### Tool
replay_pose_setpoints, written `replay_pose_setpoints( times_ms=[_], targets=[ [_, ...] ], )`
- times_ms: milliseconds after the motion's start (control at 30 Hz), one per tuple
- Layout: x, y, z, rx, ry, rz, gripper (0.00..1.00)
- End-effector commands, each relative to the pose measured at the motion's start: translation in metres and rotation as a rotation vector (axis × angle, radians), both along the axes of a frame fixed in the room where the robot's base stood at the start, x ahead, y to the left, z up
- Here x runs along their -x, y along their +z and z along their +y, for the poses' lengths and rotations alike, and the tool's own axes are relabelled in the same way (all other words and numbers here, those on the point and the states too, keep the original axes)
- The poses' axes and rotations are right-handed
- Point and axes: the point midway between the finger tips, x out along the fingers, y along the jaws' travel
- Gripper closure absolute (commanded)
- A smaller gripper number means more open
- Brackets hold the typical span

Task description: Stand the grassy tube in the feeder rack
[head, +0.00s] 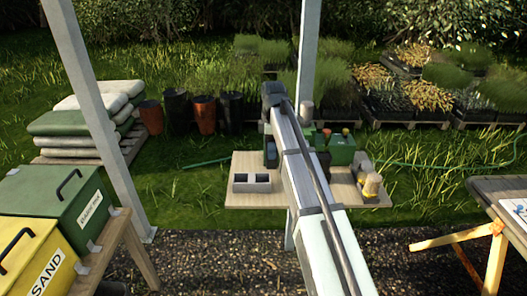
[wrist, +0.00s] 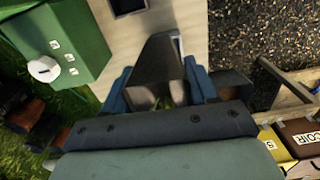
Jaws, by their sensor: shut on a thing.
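In the wrist view my gripper (wrist: 157,82) has its blue fingers closed on the two sides of a dark grey, tapering tube (wrist: 156,60). A little green shows at the tube's near end, like grass. The tube is over the pale table top; whether it touches the table cannot be told. In the head view my arm hides the tube and most of the gripper. A grey block with two square openings (head: 252,183), which looks like the feeder rack, stands on the small table left of my arm. Its openings look empty.
The small wooden table (head: 238,203) also carries a green box (head: 342,148) and a yellow item (head: 371,186) right of my arm. The green box, with a white knob, shows in the wrist view (wrist: 82,25). A pale post (head: 102,110) stands left of the table.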

Motion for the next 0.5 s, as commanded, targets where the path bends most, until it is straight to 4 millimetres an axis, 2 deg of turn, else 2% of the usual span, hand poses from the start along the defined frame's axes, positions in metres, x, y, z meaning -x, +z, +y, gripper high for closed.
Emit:
replay_pose_setpoints(
  times_ms=[100,333,500],
  targets=[
    [-0.008,-0.005,-0.028,0.001,-0.038,0.007,0.78],
    [-0.023,-0.013,-0.074,0.003,-0.139,0.016,0.78],
    [-0.027,-0.015,-0.081,0.005,-0.299,0.014,0.78]
  ],
)
